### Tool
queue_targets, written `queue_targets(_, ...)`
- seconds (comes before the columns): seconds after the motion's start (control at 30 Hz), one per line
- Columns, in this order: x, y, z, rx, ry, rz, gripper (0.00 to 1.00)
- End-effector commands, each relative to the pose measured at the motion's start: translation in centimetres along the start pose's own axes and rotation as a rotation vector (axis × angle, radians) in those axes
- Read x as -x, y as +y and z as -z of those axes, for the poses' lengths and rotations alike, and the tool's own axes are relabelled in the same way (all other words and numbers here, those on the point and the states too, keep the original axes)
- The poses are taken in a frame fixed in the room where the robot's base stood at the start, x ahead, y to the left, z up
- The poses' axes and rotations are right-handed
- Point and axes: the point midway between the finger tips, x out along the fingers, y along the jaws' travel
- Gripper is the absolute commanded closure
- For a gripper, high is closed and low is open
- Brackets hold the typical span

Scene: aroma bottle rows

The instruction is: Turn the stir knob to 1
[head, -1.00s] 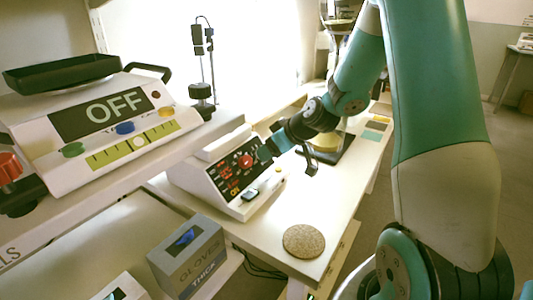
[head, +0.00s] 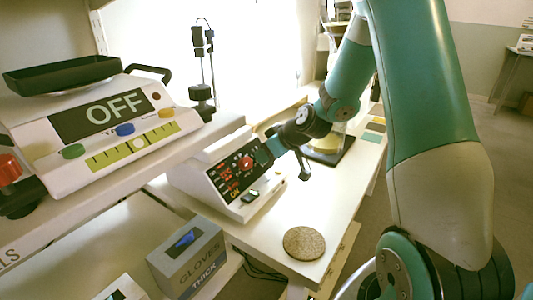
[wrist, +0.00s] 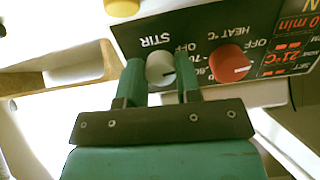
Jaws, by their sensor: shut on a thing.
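The stir knob (wrist: 160,68) is a light grey round knob under the upside-down word STIR in the wrist view. A dark pointer line shows on its face, but I cannot read its setting. My gripper (wrist: 158,84) is shut on this knob, one green finger on each side. In the head view my gripper (head: 265,154) is at the right end of the device's black front panel and hides the stir knob. The red heat knob (wrist: 229,64) is just right of the gripper in the wrist view and also shows in the head view (head: 245,163).
The device (head: 203,180) stands on a white bench with a round cork mat (head: 304,243) in front. A scale (head: 60,165) reading OFF and a gloves box (head: 188,262) are at left.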

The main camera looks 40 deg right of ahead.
Motion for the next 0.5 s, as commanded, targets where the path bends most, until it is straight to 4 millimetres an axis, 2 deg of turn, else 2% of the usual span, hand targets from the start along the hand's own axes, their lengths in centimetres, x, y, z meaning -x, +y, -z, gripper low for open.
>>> queue_targets(0.27,0.10,-0.04,0.14,-0.131,0.000,0.015,0.92)
queue_targets(0.5,0.14,-0.07,0.19,-0.322,0.000,0.032,0.92)
